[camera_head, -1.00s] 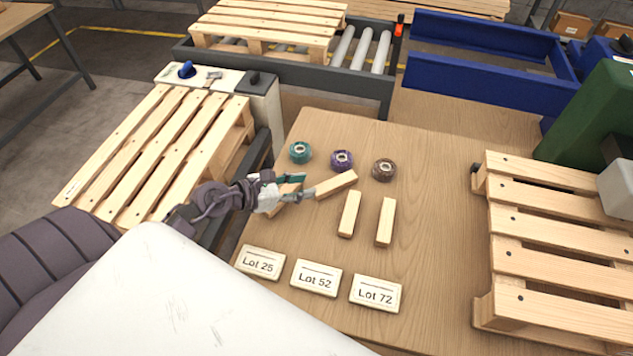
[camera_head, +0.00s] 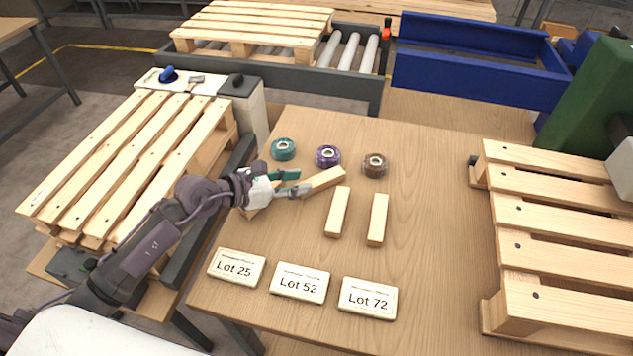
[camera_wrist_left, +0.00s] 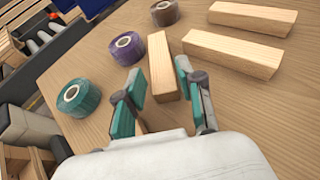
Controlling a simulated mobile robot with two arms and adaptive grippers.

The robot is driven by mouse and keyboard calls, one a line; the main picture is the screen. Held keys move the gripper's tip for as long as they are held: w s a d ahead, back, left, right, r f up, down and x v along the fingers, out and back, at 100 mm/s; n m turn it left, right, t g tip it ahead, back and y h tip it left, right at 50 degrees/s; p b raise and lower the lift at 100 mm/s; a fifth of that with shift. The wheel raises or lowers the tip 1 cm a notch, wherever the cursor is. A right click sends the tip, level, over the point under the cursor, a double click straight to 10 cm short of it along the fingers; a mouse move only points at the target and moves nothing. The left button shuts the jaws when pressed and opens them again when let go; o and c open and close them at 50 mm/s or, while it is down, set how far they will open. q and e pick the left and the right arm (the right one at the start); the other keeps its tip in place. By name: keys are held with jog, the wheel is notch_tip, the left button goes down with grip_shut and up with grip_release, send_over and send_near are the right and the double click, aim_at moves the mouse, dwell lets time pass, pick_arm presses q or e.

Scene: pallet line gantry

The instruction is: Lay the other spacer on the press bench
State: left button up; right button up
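Several pale wooden blocks that look like the spacers lie on the wooden table (camera_head: 430,240). One slanted block (camera_head: 326,180) lies just ahead of my left gripper (camera_head: 294,182); it also shows in the left wrist view (camera_wrist_left: 163,68). The gripper's teal-padded fingers (camera_wrist_left: 163,106) are open, with the block's near end toward the gap between them. Another block (camera_head: 251,213) is mostly hidden under the gripper. Two more blocks (camera_head: 337,212) (camera_head: 377,220) lie side by side to the right. My right gripper is out of view.
Teal (camera_head: 283,149), purple (camera_head: 328,156) and brown (camera_head: 374,165) tape rolls stand behind the blocks. Lot 25 (camera_head: 236,268), Lot 52 (camera_head: 299,283) and Lot 72 (camera_head: 368,298) plates lie in front. A pallet (camera_head: 550,218) and green machine (camera_head: 590,105) are at the right. The table between is clear.

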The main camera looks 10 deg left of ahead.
aim_at(324, 177)
pick_arm(q)
jog(key=x, duration=0.2)
jog(key=shift+w+d, duration=0.2)
jog(key=shift+d, duration=0.1)
jog(key=shift+w+d+f, duration=0.2)
jog(key=shift+w+d, duration=0.1)
jog(key=shift+w, duration=0.05)
jog(key=x, duration=0.4)
jog(key=shift+w+d, duration=0.25)
jog(key=shift+w, duration=0.1)
grip_shut()
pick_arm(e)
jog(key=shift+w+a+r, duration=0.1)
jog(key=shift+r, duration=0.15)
